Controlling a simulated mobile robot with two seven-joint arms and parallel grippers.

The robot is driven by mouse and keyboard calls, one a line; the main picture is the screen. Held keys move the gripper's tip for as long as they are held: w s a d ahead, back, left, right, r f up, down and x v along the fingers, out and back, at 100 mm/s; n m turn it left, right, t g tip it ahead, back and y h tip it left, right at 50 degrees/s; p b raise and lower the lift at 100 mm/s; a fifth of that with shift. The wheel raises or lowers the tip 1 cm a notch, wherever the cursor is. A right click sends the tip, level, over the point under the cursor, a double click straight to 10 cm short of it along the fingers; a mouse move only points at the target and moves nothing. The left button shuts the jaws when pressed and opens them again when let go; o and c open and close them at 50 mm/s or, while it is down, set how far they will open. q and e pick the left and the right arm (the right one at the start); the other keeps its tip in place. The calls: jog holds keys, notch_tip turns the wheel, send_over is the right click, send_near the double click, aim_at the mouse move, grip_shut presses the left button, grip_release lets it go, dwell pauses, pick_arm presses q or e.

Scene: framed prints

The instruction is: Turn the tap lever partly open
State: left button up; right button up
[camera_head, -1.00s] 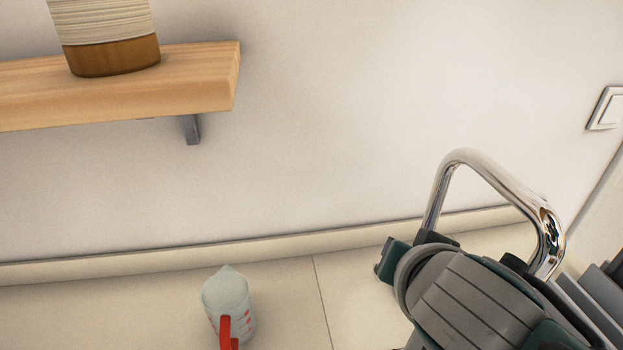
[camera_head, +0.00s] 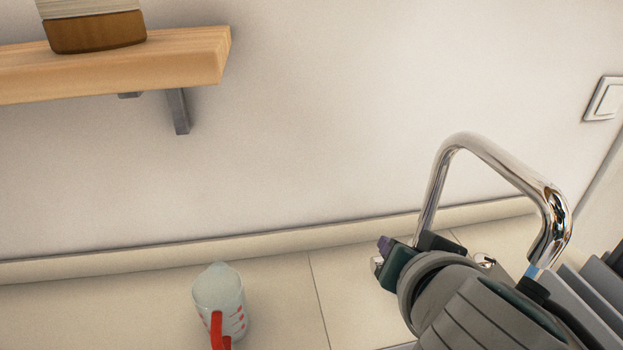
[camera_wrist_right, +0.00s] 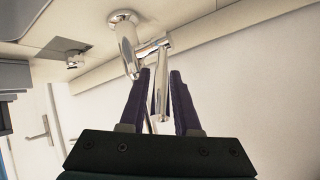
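The chrome tap (camera_head: 500,172) rises on the right in the head view, its tall spout arching over my right arm. In the right wrist view its round foot (camera_wrist_right: 123,18) shows at the top. A slim chrome bar (camera_wrist_right: 160,92), seemingly the tap lever, runs from the tap between the dark purple fingers of my right gripper (camera_wrist_right: 161,74). The fingers stand apart, one on each side of the bar; I cannot tell whether either touches it. In the head view my right arm hides the tap's lower part. My left gripper is not in view.
A measuring jug (camera_head: 219,298) with a red handle stands on the pale counter (camera_head: 279,300), left of the tap. A wooden shelf (camera_head: 185,65) with a jar (camera_head: 95,32) is on the wall. A light switch (camera_head: 604,98) is at the right.

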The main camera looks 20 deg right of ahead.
jog(key=v, duration=1)
